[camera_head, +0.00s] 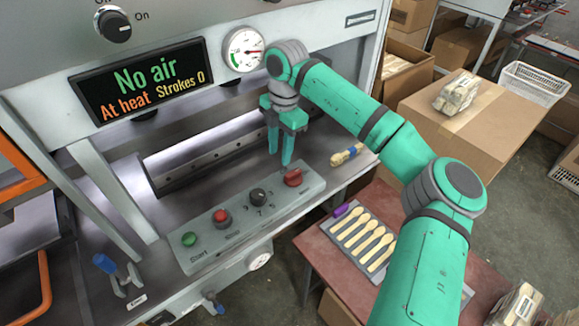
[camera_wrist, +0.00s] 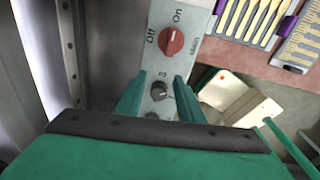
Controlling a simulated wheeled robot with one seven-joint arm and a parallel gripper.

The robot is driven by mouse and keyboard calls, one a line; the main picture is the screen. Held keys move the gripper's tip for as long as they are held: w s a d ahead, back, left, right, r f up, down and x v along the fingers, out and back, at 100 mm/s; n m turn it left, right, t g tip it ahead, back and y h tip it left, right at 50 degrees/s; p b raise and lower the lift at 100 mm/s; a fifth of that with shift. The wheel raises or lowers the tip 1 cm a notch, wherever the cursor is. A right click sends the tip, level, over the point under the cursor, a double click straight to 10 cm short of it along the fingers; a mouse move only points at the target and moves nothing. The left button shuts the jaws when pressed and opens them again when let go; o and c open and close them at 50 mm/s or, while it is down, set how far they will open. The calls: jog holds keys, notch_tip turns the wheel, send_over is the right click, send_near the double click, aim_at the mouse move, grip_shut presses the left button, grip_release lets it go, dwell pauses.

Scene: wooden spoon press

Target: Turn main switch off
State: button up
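The main switch is a red rotary knob (camera_head: 293,178) at the right end of the grey control panel (camera_head: 243,218). In the wrist view the red knob (camera_wrist: 172,41) lies beyond my fingertips, with "Off" at its left, "On" above it and "Main" at its right. Its mark seems to point towards "On". My gripper (camera_head: 280,163) is above the panel, close to the red knob and apart from it. In the wrist view its two fingers (camera_wrist: 157,82) are spread, with a black selector knob (camera_wrist: 160,92) showing between them and nothing held.
The panel also has a black selector (camera_head: 258,197), a red button (camera_head: 222,216) and a green button (camera_head: 190,239). The display (camera_head: 145,82) reads "No air", "At heat", "Strokes 0". A wooden-handled brush (camera_head: 346,155) lies right of the panel. A spoon tray (camera_head: 362,236) is on the lower red table.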

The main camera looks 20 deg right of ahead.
aim_at(291, 173)
jog(key=shift+m+h, duration=0.4)
jog(key=shift+h, duration=0.1)
jog(key=d+f, duration=0.1)
jog(key=f, duration=0.2)
jog(key=d+f, duration=0.1)
jog(key=f, duration=0.2)
jog(key=d+f, duration=0.1)
jog(key=f, duration=0.2)
jog(key=shift+d+f, duration=0.15)
jog(key=shift+f, duration=0.1)
jog(key=shift+c, duration=0.6)
grip_shut()
